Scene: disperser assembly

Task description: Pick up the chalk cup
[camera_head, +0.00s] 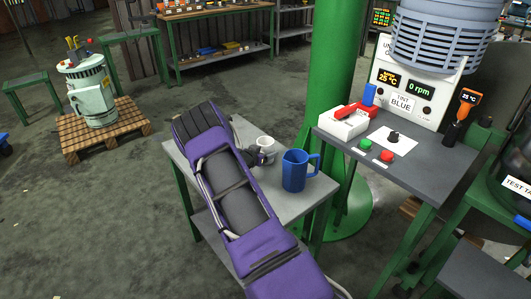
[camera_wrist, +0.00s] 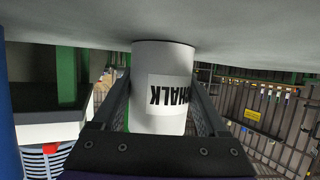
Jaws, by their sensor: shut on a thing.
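The chalk cup (camera_head: 266,145) is a small white cup on the grey side table (camera_head: 318,193) in the head view. In the wrist view the white chalk cup (camera_wrist: 161,62) appears upside down with its "CHALK" label facing the camera. It still meets the grey table surface there. My gripper (camera_wrist: 163,105) has one finger on each side of the cup and is shut on it. In the head view my purple arm reaches across the table, and the gripper (camera_head: 256,158) is partly hidden beside the cup.
A blue mug (camera_head: 294,171) stands on the same table, just right of the cup. A thick green column (camera_head: 335,80) rises behind the table. To the right is a control bench (camera_head: 425,165) with buttons, a red-and-white device (camera_head: 345,121) and a disperser panel.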

